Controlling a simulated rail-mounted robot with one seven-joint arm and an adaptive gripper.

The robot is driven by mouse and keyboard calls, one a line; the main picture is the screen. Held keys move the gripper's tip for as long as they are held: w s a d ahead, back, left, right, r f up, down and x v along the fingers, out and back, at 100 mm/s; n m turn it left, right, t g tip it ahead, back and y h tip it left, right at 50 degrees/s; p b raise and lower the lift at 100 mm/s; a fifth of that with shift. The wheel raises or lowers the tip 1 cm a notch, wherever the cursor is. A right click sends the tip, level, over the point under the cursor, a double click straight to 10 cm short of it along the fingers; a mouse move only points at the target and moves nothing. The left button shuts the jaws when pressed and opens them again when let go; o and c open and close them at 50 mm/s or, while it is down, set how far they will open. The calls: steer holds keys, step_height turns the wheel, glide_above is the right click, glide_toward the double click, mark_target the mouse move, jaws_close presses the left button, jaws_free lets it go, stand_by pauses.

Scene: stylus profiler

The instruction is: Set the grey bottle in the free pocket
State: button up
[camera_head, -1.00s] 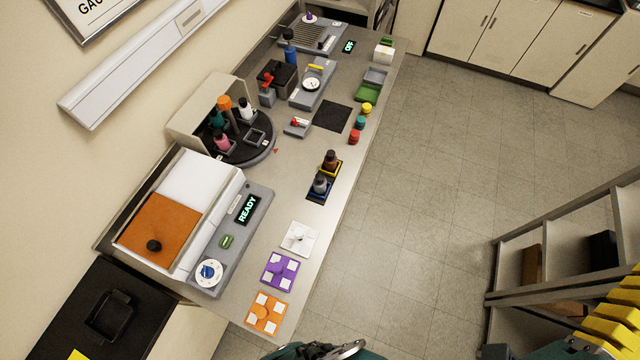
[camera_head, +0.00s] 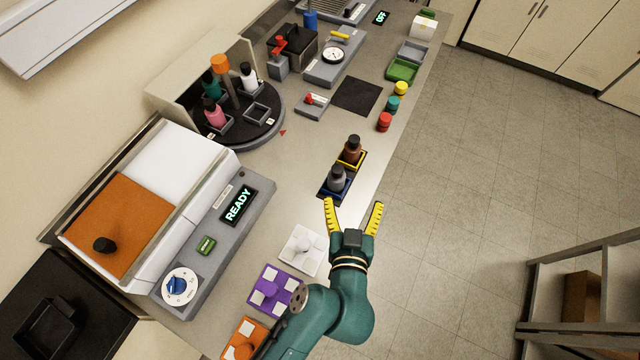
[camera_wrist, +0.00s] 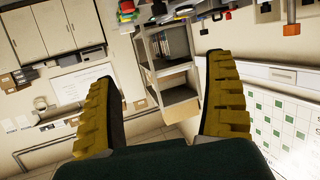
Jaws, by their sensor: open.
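The grey bottle (camera_head: 337,178) with a dark cap stands upright in a blue-edged holder (camera_head: 322,194) near the front edge of the bench. My gripper (camera_head: 354,203) is open and empty, just in front of the bottle and apart from it in the head view. Its yellow fingers also show spread in the wrist view (camera_wrist: 163,105), with nothing between them. The round black carousel (camera_head: 272,135) holds green, white and pink bottles in square pockets. One pocket (camera_head: 257,113), on its right side, is empty.
A brown bottle (camera_head: 352,149) stands in a yellow-edged holder right behind the grey one. A beige housing (camera_head: 185,92) stands behind the carousel. The profiler with its READY display (camera_head: 238,205) lies left of my arm. Bench between carousel and bottles is mostly clear.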

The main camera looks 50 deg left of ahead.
steer(key=b, duration=0.2)
glide_toward(337, 178)
steer(key=s+d+r, duration=0.2)
steer(key=d, duration=0.2)
steer(key=shift+g, duration=0.4)
steer(key=x, duration=1.1)
steer(key=shift+s, duration=0.1)
steer(key=x, duration=0.4)
steer(key=shift+a, duration=0.6)
steer(key=shift+w+a+f, duration=0.2)
steer(key=shift+w+a, duration=0.05)
steer(key=shift+c, duration=0.4)
steer(key=shift+r, duration=0.1)
steer(key=c, duration=1.3)
